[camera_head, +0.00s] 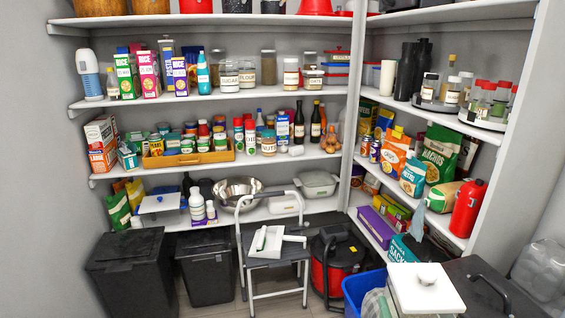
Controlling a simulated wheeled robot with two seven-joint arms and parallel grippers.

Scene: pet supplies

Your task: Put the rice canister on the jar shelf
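I cannot pick out a canister clearly labelled rice. Cartons marked "RICE", one green (125,77), one pink (148,74) and one purple (180,76), stand at the left of the upper back shelf (205,94). On that shelf are a sugar jar (229,75), a flour jar (247,74), a tall brown-filled jar (268,68), a pale jar with an unreadable label (291,74) and a low oats jar (314,79). A white knobbed lid (427,284) tops a container at the bottom right; its contents are hidden. Neither of my grippers is in view.
A step stool (272,252) holds white items before the shelves. Black bins (128,270) stand left, a red vacuum (338,258) and blue tub (356,289) right. A wooden tray (188,159) and bottles crowd the middle shelf. The right shelves hold bags and a red extinguisher (467,209).

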